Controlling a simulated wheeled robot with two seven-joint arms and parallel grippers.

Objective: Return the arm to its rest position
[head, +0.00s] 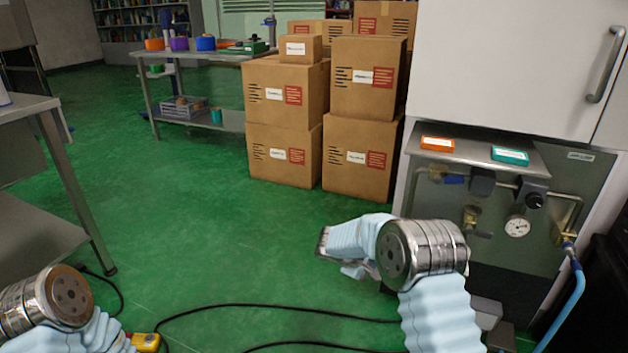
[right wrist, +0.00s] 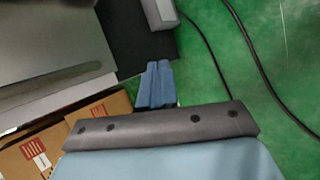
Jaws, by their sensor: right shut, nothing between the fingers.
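My right arm, in a light blue sleeve, bends at a metal joint on the right of the head view, and its forearm points left over the green floor. My right gripper (right wrist: 158,66) shows in the right wrist view with its two blue fingers together and nothing between them. In the head view the fingers cannot be made out clearly at the forearm's end. My left arm, also sleeved, shows its metal joint at the lower left. My left gripper is out of view.
Stacked cardboard boxes (head: 357,157) stand ahead. A white cabinet with a gauge panel (head: 540,220) is close on the right, with an orange box (head: 437,144) and a teal box (head: 510,155) on its ledge. A metal table (head: 60,170) stands left. Black cables (head: 250,306) cross the open floor.

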